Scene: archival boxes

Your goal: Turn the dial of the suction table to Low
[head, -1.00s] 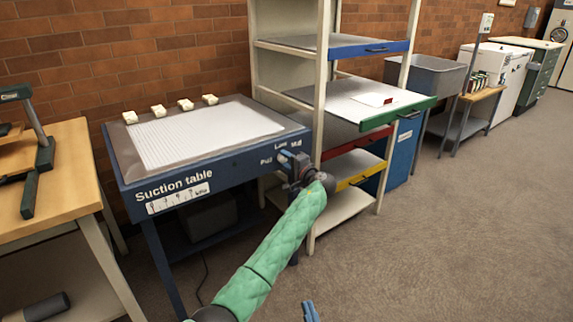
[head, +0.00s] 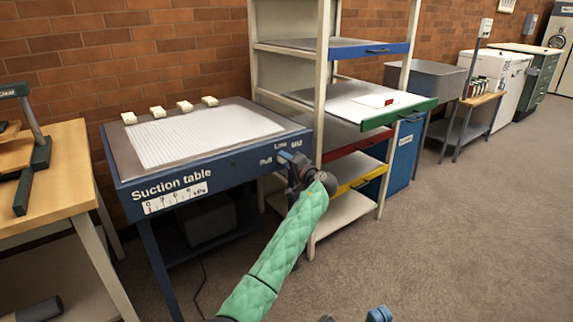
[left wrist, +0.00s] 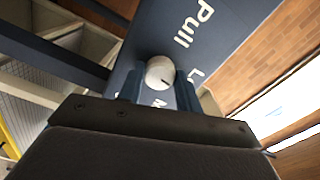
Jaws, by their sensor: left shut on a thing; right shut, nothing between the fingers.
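The suction table (head: 222,166) is blue with a grey top and stands against the brick wall. Its front panel carries the labels Pull, Low and Mid. My left gripper (head: 287,158) is at the right end of that panel, over the dial, which it hides in the head view. In the left wrist view, the white round dial (left wrist: 159,71) sits between the blue fingers of my left gripper (left wrist: 158,88), which is shut on it. The dial's dark mark points to the lower right, between the partly hidden Low and Mid labels. My right gripper (head: 380,314) barely shows at the bottom edge, away from everything.
A shelf rack (head: 322,100) with coloured drawer fronts stands close to the right of the panel. A wooden workbench (head: 62,165) is at the left. Small white blocks (head: 184,106) line the back of the table top. The floor at the right is open.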

